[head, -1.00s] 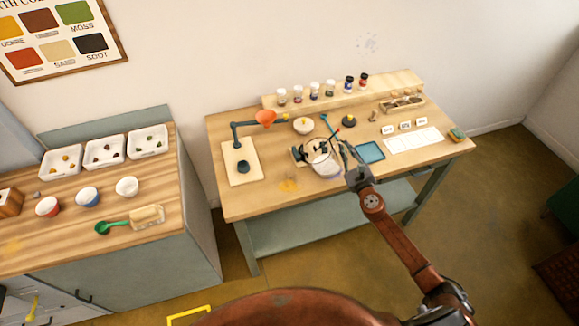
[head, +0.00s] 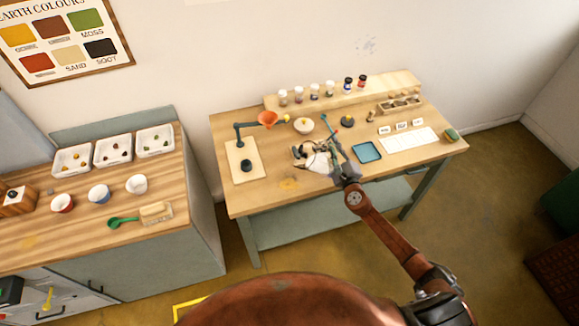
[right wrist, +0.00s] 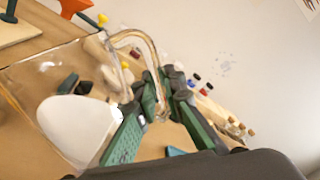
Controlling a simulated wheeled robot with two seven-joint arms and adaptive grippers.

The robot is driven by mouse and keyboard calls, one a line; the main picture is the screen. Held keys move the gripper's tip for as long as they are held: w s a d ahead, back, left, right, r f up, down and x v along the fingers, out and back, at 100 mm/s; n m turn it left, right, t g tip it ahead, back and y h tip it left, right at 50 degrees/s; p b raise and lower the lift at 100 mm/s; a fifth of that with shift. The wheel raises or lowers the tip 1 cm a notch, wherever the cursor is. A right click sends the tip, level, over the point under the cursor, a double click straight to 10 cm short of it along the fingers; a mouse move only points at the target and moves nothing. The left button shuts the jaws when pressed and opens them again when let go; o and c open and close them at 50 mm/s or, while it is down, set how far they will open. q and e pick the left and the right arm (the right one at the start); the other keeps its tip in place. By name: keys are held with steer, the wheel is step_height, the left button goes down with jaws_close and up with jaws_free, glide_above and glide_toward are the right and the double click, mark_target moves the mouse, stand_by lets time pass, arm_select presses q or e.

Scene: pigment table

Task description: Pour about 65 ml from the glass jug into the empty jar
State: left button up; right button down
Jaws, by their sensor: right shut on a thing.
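My right gripper (head: 341,166) is shut on the handle of the glass jug (head: 318,162), over the front middle of the pigment table. In the right wrist view the green-padded fingers (right wrist: 152,108) close around the clear handle (right wrist: 122,38). The jug is tilted to the left in the head view, with a white liquid (right wrist: 75,128) in its lower part. A small dark object (head: 297,152) lies just left of the jug; I cannot tell whether it belongs to a jar. I cannot make out the empty jar for certain. My left gripper is out of view.
Several small jars line the back shelf (head: 400,82).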

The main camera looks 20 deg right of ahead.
mark_target(321, 142)
steer(key=shift+w+a+r+n+p, duration=0.1)
steer(key=shift+a+r+n+p, duration=0.4)
steer(key=shift+r+p, duration=0.3)
steer(key=shift+a+r+n+p, duration=0.4)
steer(key=shift+r+n+p, duration=0.15)
steer(key=shift+p, duration=0.45)
steer(key=shift+a+r+n+p, duration=0.6)
steer(key=shift+r+p, duration=0.15)
steer(key=shift+p, duration=0.35)
steer(key=shift+w+a+r+n+p, duration=0.1)
steer(key=shift+a+r+n+p, duration=0.5)
steer(key=shift+p, duration=0.45)
steer(key=shift+a+r+n+p, duration=0.35)
steer(key=shift+a+p, duration=0.35)
steer(key=shift+p, duration=0.3)
stand_by(0.5)
